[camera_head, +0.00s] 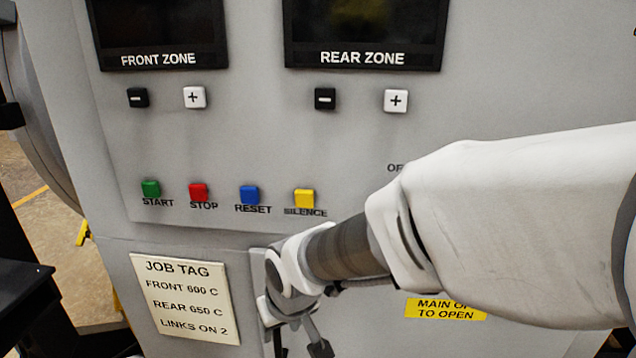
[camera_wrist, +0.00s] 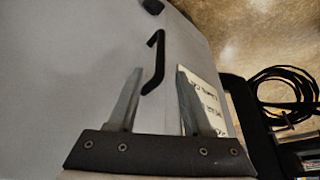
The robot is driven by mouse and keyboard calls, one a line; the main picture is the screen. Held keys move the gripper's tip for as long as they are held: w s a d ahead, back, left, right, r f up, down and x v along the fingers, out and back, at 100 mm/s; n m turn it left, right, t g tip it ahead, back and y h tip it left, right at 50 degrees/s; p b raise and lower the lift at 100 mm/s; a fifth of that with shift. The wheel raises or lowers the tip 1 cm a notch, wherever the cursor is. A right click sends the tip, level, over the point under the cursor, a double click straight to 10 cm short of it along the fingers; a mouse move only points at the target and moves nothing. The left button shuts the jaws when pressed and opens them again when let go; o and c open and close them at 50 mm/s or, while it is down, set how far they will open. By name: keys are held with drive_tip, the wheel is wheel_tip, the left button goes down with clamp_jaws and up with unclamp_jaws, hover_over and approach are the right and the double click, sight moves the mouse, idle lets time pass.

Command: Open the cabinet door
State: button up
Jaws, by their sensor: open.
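The cabinet door is a flat grey panel (camera_wrist: 75,85) in the wrist view, and it looks closed. A black bar handle (camera_wrist: 153,65) with a bent end stands on it. My gripper (camera_wrist: 159,75) is open and empty, its two fingers pointing at the panel. The handle shows between and just beyond the fingertips; I cannot tell whether either finger touches it. In the head view my gripper (camera_head: 298,343) is low in front of the cabinet, partly cut off by the bottom edge. My arm hides much of the lower panel there, and I cannot make out the handle.
A job tag (camera_head: 186,298) is on the cabinet left of my gripper. Start (camera_head: 150,188), stop (camera_head: 199,192), reset (camera_head: 249,194) and silence (camera_head: 304,198) buttons sit above. A yellow label (camera_head: 446,309) is partly behind my arm. Coiled black cable (camera_wrist: 285,92) lies at the right in the wrist view.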

sight(276, 345)
drive_tip(key=b+x, duration=0.3)
drive_tip(key=x, duration=0.7)
drive_tip(key=shift+w+a+f+b, duration=0.1)
drive_tip(key=shift+w+f+b, duration=0.1)
drive_tip(key=shift+f+b, duration=0.1)
clamp_jaws()
idle(0.9)
